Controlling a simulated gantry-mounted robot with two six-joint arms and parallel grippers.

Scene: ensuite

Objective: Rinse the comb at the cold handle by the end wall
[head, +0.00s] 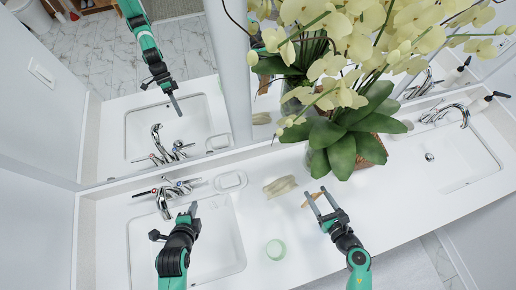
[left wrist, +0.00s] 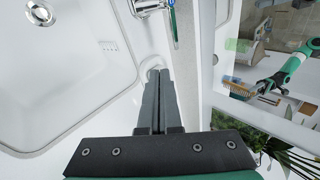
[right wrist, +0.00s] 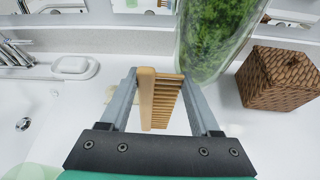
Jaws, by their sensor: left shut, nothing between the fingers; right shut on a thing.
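The light wooden comb (right wrist: 160,98) is held upright between the fingers of my right gripper (right wrist: 160,95), teeth toward the right in the right wrist view. In the head view the comb (head: 313,199) is above the counter between the two sinks, at my right gripper (head: 322,195). My left gripper (head: 191,212) is shut and empty over the left sink's back edge, close to the chrome tap (head: 164,204). In the left wrist view its closed fingers (left wrist: 160,95) point toward a chrome handle with a blue mark (left wrist: 173,22).
The left sink (head: 225,245) has a soap dish (head: 230,181) behind it. A beige item (head: 279,187), a mint-green round item (head: 276,249), a wicker box (right wrist: 282,78) and a leafy orchid (head: 340,145) occupy the middle counter. The mirror stands behind; the end wall is left.

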